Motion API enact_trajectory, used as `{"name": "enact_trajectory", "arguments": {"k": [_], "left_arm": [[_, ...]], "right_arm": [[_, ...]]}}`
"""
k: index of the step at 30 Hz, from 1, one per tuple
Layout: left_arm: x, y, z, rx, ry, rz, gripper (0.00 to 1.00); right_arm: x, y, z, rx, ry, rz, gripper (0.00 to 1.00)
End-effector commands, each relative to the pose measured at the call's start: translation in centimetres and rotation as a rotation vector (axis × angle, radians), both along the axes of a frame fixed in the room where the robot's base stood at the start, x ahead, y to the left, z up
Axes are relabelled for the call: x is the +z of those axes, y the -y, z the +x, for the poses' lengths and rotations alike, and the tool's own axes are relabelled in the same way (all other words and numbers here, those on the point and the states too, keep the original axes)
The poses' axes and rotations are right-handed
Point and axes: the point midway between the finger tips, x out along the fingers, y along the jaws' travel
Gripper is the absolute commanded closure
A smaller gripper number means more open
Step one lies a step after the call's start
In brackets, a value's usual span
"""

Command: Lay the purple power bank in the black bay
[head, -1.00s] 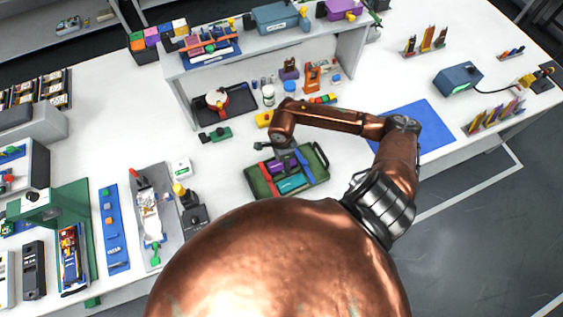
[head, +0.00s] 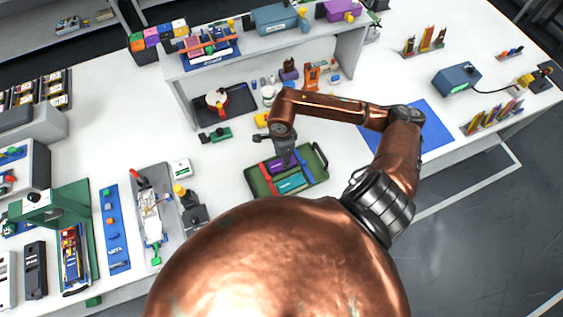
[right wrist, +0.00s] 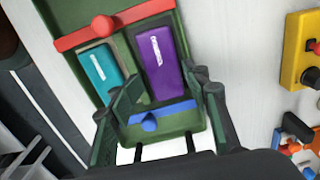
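The purple power bank (right wrist: 160,65) lies in a green tray (right wrist: 120,55), beside a teal power bank (right wrist: 100,72). In the head view the purple bank (head: 277,166) shows partly under my right gripper (head: 283,158), with the teal one (head: 292,183) beside it. In the right wrist view my right gripper (right wrist: 163,98) is open, its fingers on either side of the purple bank's near end, with a gap on the left. I cannot tell how high the fingers are above it. I cannot make out a black bay for certain. My left gripper is not in view.
A red bar (right wrist: 112,24) crosses the tray's far part and a blue bar (right wrist: 155,115) its near part. A yellow box (right wrist: 300,50) stands to the right. In the head view a dark tray (head: 241,97) lies behind, and a blue mat (head: 432,140) lies right.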

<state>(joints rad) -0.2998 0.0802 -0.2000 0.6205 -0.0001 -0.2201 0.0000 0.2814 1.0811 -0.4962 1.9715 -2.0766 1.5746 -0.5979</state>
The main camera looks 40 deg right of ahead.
Motion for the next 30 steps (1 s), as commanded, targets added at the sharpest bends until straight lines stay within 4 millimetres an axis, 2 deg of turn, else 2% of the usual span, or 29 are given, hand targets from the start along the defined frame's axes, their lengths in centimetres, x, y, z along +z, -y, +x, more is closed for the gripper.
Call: {"name": "enact_trajectory", "arguments": {"k": [3,9,15,25,28,30], "left_arm": [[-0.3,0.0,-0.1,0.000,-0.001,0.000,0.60],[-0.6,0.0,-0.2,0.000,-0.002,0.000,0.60],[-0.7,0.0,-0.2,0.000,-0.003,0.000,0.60],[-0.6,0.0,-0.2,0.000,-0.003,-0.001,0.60],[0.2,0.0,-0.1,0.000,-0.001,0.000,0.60],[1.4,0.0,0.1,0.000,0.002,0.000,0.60]], "right_arm": [[2.8,0.0,0.2,0.003,0.007,-0.002,0.57],[6.2,0.0,0.3,0.001,0.007,-0.001,0.57],[7.6,0.0,0.2,0.000,0.006,0.000,0.57],[7.8,0.0,0.2,0.000,0.006,0.001,0.57],[8.7,0.0,0.2,0.000,0.008,0.002,0.57],[10.0,0.0,0.2,0.000,0.011,0.001,0.57]]}}
